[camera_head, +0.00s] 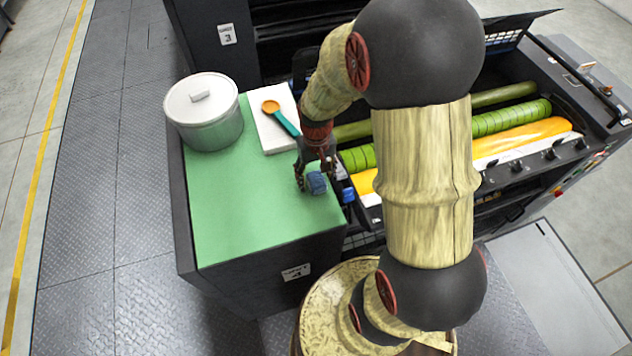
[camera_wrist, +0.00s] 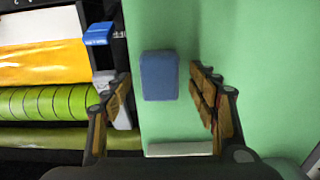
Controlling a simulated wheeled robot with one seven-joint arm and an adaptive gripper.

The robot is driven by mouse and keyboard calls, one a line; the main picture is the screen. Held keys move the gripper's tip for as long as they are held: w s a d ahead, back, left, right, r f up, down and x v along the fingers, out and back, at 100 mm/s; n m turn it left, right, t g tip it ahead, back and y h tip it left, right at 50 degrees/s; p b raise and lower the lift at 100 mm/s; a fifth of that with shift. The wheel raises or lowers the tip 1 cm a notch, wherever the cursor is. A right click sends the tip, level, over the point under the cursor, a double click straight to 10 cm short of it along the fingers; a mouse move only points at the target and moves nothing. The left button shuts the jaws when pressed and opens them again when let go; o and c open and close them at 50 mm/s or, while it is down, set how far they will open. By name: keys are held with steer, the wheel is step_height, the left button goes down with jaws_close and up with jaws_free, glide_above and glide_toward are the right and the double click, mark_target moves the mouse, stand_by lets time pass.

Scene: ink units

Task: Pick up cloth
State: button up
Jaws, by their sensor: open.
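A small blue folded piece, which looks like the cloth (camera_head: 317,184), lies on the green top near its right edge. In the wrist view the cloth (camera_wrist: 160,76) is a blue rectangle between my fingers, with a gap on each side. My gripper (camera_head: 314,172) is open above it, pointing down. Its two fingers also show in the wrist view (camera_wrist: 162,88), and nothing is held. The height left between the fingertips and the cloth is hard to tell.
The green-topped cabinet (camera_head: 235,205) also holds a lidded metal pot (camera_head: 208,125) and a white board (camera_head: 262,128) with an orange-and-teal spoon (camera_head: 284,118). The press rollers (camera_head: 510,117) and a blue clip (camera_wrist: 97,34) lie beside it. The green front left is clear.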

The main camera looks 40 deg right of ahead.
steer(key=shift+f, duration=0.6)
steer(key=shift+c, duration=0.4)
steer(key=c, duration=1)
steer(key=shift+o, duration=0.2)
steer(key=shift+r, duration=0.1)
